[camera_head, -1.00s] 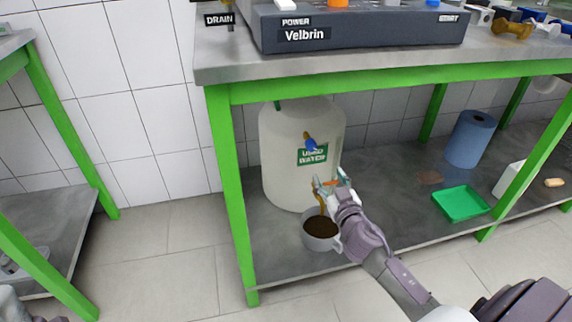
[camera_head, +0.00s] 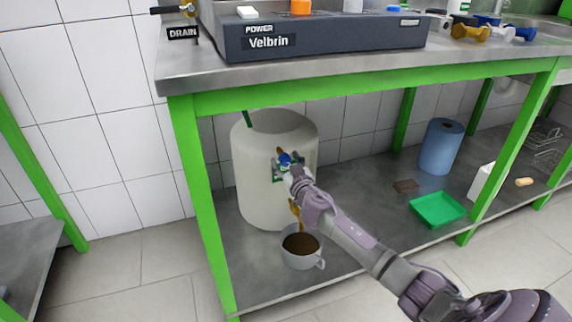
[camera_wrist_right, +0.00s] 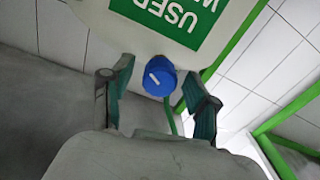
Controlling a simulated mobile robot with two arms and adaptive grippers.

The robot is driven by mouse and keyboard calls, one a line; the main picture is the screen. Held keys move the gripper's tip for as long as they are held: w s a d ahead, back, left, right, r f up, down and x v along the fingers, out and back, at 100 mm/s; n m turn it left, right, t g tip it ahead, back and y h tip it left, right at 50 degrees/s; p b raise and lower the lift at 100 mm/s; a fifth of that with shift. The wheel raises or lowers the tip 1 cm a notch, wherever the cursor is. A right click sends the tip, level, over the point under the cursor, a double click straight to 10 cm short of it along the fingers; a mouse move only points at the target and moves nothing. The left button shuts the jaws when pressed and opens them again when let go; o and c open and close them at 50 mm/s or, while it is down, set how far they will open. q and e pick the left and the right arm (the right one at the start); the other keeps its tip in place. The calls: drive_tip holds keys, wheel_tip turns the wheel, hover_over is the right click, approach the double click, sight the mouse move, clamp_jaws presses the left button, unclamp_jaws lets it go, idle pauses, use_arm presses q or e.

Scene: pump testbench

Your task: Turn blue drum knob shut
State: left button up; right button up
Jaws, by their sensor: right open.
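The white drum (camera_head: 262,190) stands on the lower shelf under the bench, with a green "USED WATER" label that also shows in the right wrist view (camera_wrist_right: 170,14). The blue knob (camera_wrist_right: 159,76) with a white mark sits on the drum, between the open fingers of my right gripper (camera_wrist_right: 155,98) and apart from them. In the head view the knob (camera_head: 285,158) is just beyond my right gripper (camera_head: 292,170), which partly hides the label. A brownish stream (camera_head: 296,212) runs from below the gripper into a grey mug (camera_head: 303,258) of dark liquid. My left gripper is not in view.
A green tray (camera_head: 437,209), a blue paper roll (camera_head: 439,146) and a white box (camera_head: 487,182) stand on the shelf to the right. The green bench leg (camera_head: 198,205) is left of the drum. The Velbrin unit (camera_head: 320,38) is on the bench top above.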

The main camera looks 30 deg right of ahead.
drive_tip(key=shift+w, duration=0.1)
clamp_jaws()
idle(0.3)
